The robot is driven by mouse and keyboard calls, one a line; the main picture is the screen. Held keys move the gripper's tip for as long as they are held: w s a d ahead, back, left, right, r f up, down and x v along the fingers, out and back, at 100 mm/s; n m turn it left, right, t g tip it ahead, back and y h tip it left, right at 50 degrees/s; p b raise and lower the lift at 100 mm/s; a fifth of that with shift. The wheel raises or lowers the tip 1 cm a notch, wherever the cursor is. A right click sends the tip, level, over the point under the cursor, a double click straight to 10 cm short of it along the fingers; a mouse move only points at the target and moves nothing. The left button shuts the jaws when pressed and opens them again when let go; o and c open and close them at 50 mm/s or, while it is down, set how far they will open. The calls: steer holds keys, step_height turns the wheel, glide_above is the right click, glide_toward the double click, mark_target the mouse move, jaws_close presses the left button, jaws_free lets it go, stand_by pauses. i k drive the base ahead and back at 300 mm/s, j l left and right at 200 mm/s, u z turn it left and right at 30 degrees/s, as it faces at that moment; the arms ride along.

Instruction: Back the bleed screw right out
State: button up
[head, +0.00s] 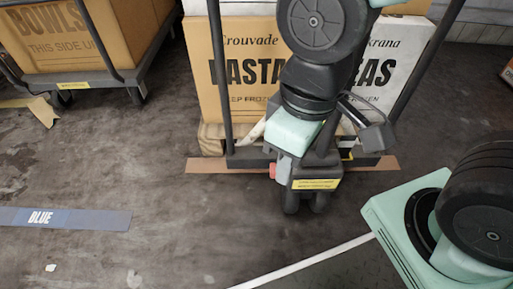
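The wheeled jack unit (318,184), dark with yellow labels and small twin wheels, stands upright on the floor before a loaded pallet. A small red part (272,170) sticks out at its left side. I cannot make out the bleed screw; it is too small or hidden by my arm. My arm reaches down from the top. Its pale green wrist end (293,134) is just above and in front of the jack unit.
Cartons of pasta and peas (240,70) stand on a wooden pallet (211,138) behind the jack. A cart (110,78) with a bowls carton is at upper left. A blue floor label (65,218) lies at left. The floor at lower left is mostly clear.

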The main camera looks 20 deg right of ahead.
mark_target(273, 165)
steer(key=i+j+z, duration=0.1)
steer(key=k+l+u, duration=0.25)
steer(key=k+l, duration=0.2)
steer(key=k+l+u, duration=0.25)
steer(key=k, duration=0.25)
steer(key=i+j+z, duration=0.25)
steer(key=i+j, duration=0.15)
steer(key=i, duration=0.15)
steer(key=i+j+z, duration=0.25)
steer(key=i+j, duration=0.25)
steer(key=j+z, duration=0.15)
steer(key=j, duration=0.3)
steer(key=k+j+z, duration=0.15)
steer(key=j, duration=0.25)
steer(key=k+j+z, duration=0.15)
steer(key=j, duration=0.3)
steer(key=k+j+z, duration=0.1)
steer(key=j, duration=0.3)
